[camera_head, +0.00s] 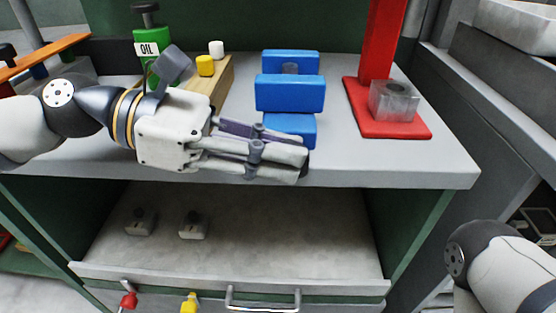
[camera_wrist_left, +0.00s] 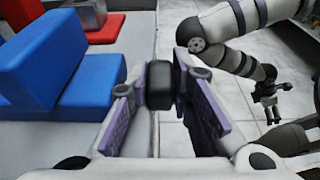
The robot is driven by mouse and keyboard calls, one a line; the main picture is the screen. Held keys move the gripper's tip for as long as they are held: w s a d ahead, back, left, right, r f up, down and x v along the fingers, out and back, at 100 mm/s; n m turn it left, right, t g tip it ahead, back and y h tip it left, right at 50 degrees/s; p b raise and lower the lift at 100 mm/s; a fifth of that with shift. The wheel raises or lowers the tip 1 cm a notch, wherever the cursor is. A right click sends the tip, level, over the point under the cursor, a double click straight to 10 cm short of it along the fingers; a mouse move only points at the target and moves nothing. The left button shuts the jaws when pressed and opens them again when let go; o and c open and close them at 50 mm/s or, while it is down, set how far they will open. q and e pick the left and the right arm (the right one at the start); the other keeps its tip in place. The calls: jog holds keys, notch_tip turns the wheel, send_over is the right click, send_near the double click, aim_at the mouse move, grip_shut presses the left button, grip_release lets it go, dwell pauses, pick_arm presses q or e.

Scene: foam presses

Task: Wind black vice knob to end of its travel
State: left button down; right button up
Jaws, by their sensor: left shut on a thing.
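The blue vice (camera_head: 290,93) stands on the grey bench top; its blue blocks also show at the left of the left wrist view (camera_wrist_left: 48,62). My left gripper (camera_head: 298,162) reaches across the front of the vice at the bench's front edge. In the left wrist view its purple-padded fingers stand on both sides of the black knob (camera_wrist_left: 159,84), shut on it. In the head view the fingers hide most of the knob. My right arm shows in both views; its small dark gripper (camera_wrist_left: 268,95) is at the right of the left wrist view, too small to read.
A red press (camera_head: 390,130) with a clear block (camera_head: 394,101) stands right of the vice. An open drawer (camera_head: 240,245) lies below the bench.

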dwell(0.4)
pick_arm(q)
jog(key=c, duration=1.7)
grip_release()
jog(key=v, duration=1.2)
jog(key=shift+f, duration=0.1)
